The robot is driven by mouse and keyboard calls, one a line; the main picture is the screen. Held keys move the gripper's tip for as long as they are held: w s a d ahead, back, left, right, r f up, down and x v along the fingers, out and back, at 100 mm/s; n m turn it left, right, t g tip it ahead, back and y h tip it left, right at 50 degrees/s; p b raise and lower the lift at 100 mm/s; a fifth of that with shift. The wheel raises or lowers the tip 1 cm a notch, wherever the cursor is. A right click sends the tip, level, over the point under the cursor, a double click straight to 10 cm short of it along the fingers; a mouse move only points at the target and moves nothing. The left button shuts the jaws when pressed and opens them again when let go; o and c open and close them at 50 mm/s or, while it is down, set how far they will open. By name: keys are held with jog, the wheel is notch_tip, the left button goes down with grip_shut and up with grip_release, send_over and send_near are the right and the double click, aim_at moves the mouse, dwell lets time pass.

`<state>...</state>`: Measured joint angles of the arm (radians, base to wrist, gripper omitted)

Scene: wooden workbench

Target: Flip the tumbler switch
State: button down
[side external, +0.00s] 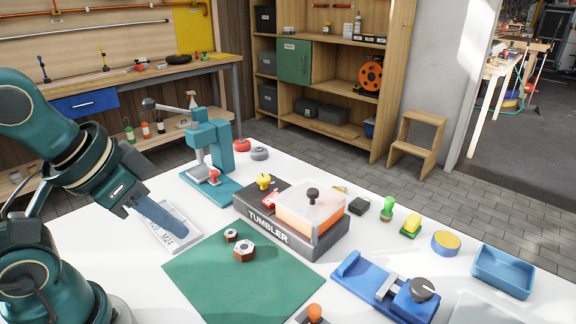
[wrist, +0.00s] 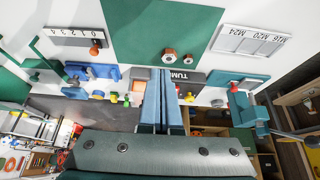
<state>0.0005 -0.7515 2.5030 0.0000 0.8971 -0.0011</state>
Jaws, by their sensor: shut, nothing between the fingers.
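The dark grey box marked TUMBLER (side external: 266,228) stands on the white table. A clear cover (side external: 311,205) with an orange lower part and a black knob sits on its right half. A small red part (side external: 270,200) is on its left half, by a yellow knob (side external: 263,181). I cannot tell which part is the switch lever. My gripper (side external: 181,237) is shut and empty, left of the box and apart from it, above a labelled tray. In the wrist view, the shut fingers (wrist: 165,73) hide part of the box (wrist: 187,77).
The labelled tray (side external: 168,234) lies beneath my gripper. A green mat (side external: 240,281) with two hex nuts lies in front of the box. A teal press (side external: 211,160) stands behind left; a blue vise (side external: 375,284) is at right. Small knobs and blocks stand behind right.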

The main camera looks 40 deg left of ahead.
jog(key=w+a+r+g, duration=0.1)
jog(key=w+a+r, duration=0.1)
jog(key=w+r, duration=0.9)
jog(key=w+a+f+g, duration=0.2)
jog(key=w+a+f, duration=0.2)
jog(key=w, duration=0.6)
jog(key=shift+s+x, duration=0.25)
jog(key=shift+x, duration=0.85)
jog(key=shift+w+f, duration=0.1)
jog(key=shift+f, duration=0.05)
